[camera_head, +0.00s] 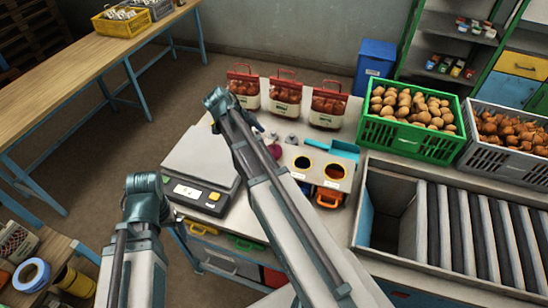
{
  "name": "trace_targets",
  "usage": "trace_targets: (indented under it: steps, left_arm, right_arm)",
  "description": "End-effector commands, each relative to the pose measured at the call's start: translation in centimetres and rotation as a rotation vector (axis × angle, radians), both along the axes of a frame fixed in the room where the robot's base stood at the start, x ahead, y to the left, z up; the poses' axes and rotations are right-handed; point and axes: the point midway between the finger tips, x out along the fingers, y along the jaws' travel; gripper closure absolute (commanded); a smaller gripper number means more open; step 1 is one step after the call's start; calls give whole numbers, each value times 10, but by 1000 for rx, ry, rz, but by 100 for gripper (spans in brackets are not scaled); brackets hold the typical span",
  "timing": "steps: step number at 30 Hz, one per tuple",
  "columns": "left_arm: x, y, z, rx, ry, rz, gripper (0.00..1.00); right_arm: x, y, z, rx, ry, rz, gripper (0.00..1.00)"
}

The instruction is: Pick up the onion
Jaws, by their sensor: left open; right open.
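A purple-red round thing, which looks like the onion (275,151), sits on the table just right of my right arm, close to the scale. My arm partly covers it. My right gripper (217,98) is at the far end of the arm reaching over the table, up and left of the onion. My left gripper (148,190) is at the lower left, left of the scale and well away from the onion. Both are open, and I see nothing held in them. Their fingertips are hard to make out.
A scale (200,182) stands left of the onion. Red-topped sacks (285,98) line the back. A sorting box with round holes (320,168) and a blue scoop (331,148) are to the right. A green crate of potatoes (408,138) stands beyond, beside a roller conveyor (470,235).

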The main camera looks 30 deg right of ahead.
Motion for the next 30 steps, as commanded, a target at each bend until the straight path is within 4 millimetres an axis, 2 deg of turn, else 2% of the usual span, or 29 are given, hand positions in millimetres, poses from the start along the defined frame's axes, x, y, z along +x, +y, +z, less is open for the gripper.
trace_targets:
  steps: [1,3,14,25,30]
  left_arm:
    - [0,0,-15,0,0,-2,2]
    - [0,0,-23,1,0,-4,2]
    - [0,0,-29,1,0,-7,2]
    - [0,0,-69,2,0,-8,2]
    - [0,0,-75,2,0,-7,2]
  right_arm:
    - [-1,-5,-15,0,-1,-2,0]
    - [-2,-10,-23,0,-1,-1,0]
    - [-3,-17,-29,0,0,0,0]
    - [-6,-32,-69,0,-1,-1,0]
    - [-7,-38,-75,0,-1,1,0]
